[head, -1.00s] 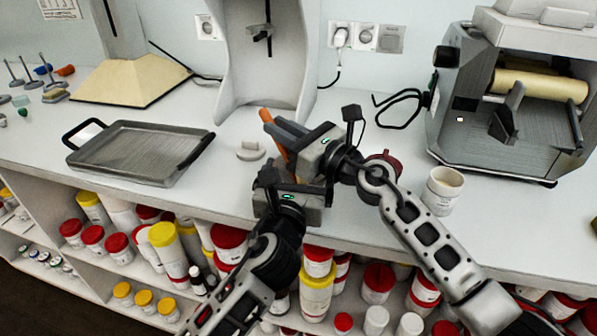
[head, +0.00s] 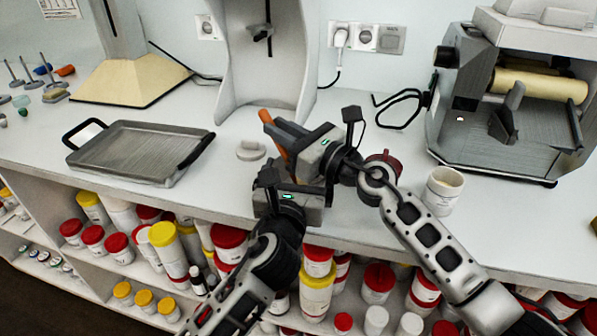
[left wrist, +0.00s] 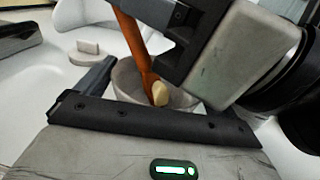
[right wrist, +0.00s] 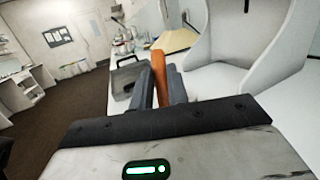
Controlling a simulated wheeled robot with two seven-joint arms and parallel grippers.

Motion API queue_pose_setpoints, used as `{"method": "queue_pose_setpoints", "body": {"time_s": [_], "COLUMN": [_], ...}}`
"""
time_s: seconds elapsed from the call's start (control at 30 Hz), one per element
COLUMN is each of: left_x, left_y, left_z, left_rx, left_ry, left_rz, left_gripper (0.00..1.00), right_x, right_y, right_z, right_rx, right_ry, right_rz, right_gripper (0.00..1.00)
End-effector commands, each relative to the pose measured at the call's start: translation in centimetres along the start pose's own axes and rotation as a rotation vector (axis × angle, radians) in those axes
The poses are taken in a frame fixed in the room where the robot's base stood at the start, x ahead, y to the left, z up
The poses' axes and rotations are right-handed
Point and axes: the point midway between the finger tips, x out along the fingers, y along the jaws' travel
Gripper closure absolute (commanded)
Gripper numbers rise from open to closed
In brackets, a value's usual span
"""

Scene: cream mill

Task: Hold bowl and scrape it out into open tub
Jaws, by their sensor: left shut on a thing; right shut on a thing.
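The bowl (left wrist: 126,78) is pale grey and shows in the left wrist view; in the head view the grippers hide it. My left gripper (head: 270,178) is shut on the bowl's wall. My right gripper (head: 288,130) is just above and behind the left one, shut on an orange scraper (head: 268,117). In the left wrist view the scraper (left wrist: 135,40) reaches down into the bowl, with its cream-coloured end (left wrist: 160,93) inside. The scraper also stands between the right wrist view's fingers (right wrist: 158,75). The open white tub (head: 443,191) stands upright on the counter, right of both grippers.
A roller mill (head: 510,120) stands at the back right. A shallow metal tray (head: 140,150) lies at left. A small white knobbed disc (head: 250,150) lies left of the grippers, before a white stand (head: 235,85). Shelves of jars lie below the counter edge.

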Motion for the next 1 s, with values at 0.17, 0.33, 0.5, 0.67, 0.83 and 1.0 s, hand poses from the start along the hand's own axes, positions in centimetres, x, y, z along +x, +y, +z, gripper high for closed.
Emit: {"method": "queue_pose_setpoints", "body": {"time_s": [0.17,0.33,0.5,0.67,0.83,1.0], "left_x": [-0.01,0.00,0.00,-0.01,-0.01,-0.01], "left_y": [0.00,0.00,0.01,0.01,0.00,-0.01], "left_z": [-0.06,-0.05,-0.05,-0.04,-0.02,-0.01], "left_rx": [0.000,0.000,0.000,0.000,-0.001,-0.001], "left_ry": [0.001,0.001,0.000,0.000,0.000,0.000], "left_rz": [0.000,0.000,0.000,0.000,0.000,0.000], "left_gripper": [0.31,0.31,0.31,0.31,0.31,0.31], "right_x": [-0.11,-0.23,-0.33,-0.23,0.08,0.25], "right_y": [0.10,-0.20,-0.45,-0.53,-0.61,-0.63], "right_z": [-0.38,-0.41,-0.41,-0.42,-0.44,-0.45], "right_rx": [0.004,0.002,0.003,0.002,0.001,0.002], "right_ry": [0.007,0.008,0.008,0.008,0.007,0.007], "right_rz": [0.002,0.001,0.000,-0.001,0.000,0.000], "right_gripper": [1.00,1.00,1.00,1.00,1.00,1.00]}}
